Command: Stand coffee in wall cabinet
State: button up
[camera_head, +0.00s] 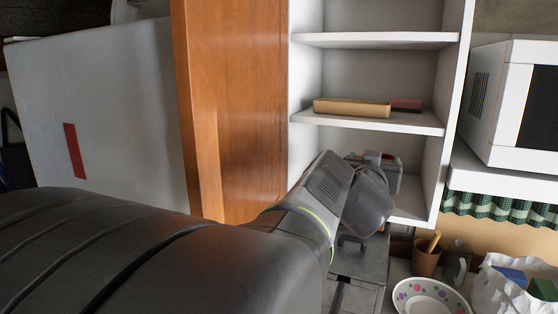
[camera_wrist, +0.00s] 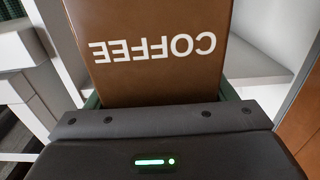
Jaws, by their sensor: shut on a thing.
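The coffee (camera_wrist: 155,75) is a brown pack with white "COFFEE" lettering, upside down in the wrist view. My gripper (camera_wrist: 160,100) is shut on it. In the head view my gripper (camera_head: 385,170) is at the lowest visible compartment of the white wall cabinet (camera_head: 375,40), partly inside it. My arm hides most of the coffee there. The cabinet is open, with its wooden door (camera_head: 235,100) swung to the left. I cannot tell whether the coffee touches the shelf.
A tan box (camera_head: 350,108) and a dark red item (camera_head: 406,105) lie on the shelf above my gripper. A white microwave (camera_head: 515,105) stands to the right. Below are a brown cup (camera_head: 426,262), a dotted bowl (camera_head: 428,297) and a white bag (camera_head: 500,285). The upper compartment looks empty.

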jog(key=f+b+x, duration=0.2)
jog(key=x, duration=1.4)
jog(key=shift+b, duration=0.35)
jog(key=o, duration=1.6)
jog(key=shift+s+r, duration=0.1)
jog(key=v, duration=1.2)
jog(key=shift+p, duration=0.45)
